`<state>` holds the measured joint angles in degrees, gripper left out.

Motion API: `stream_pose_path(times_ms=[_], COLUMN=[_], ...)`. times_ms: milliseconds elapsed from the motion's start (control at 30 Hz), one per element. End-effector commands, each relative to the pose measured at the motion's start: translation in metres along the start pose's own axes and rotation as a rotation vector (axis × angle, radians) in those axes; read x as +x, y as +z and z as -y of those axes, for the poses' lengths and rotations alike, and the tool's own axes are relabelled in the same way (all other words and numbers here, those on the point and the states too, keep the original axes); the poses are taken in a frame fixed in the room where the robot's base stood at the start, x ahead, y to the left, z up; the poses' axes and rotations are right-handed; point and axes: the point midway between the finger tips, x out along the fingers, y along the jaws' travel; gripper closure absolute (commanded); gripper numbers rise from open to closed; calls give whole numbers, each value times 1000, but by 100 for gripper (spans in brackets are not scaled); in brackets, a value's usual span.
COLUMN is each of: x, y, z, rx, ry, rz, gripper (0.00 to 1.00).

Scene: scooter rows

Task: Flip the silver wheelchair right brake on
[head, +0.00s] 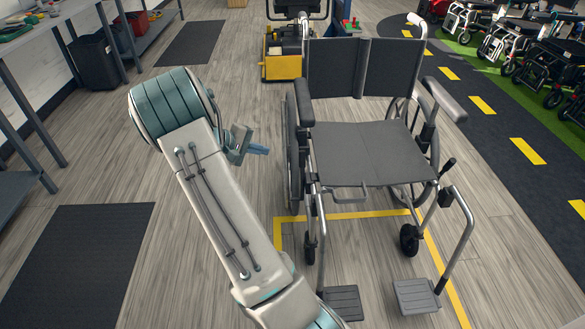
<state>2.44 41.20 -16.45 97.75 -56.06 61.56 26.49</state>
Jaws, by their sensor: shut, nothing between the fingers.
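The silver wheelchair (375,150) stands upright, facing me, with a dark grey seat and backrest. A brake lever with a black knob (449,163) sticks up by the wheel on the picture's right side. On the picture's left side, I cannot make out a brake lever clearly among the frame tubes near the front of the wheel (294,150). My gripper (264,151) has blue fingers and is shut and empty. It is just left of that left-hand wheel, apart from it as far as I can tell, below armrest height in the picture.
A yellow-and-black machine (283,62) stands behind. Scooters (510,45) line the right. A workbench (30,45) and black bin (95,62) are at left. Floor left of my arm is open.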

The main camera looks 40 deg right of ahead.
Motion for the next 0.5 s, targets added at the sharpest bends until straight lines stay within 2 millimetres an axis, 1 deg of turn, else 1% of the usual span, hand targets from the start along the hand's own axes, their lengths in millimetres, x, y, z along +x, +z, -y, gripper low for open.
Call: stream_pose_path(times_ms=[33, 200, 333, 400, 500], x=[23, 71, 98, 108, 117], y=[-14, -51, -73, -81, -89], z=[18, 42, 58, 64, 70], rx=[-15, -54, -82, -94, -105], ry=[49, 209, 308, 347, 386], rz=[10, 15, 9, 4, -2], gripper=[100, 100, 100, 100, 100])
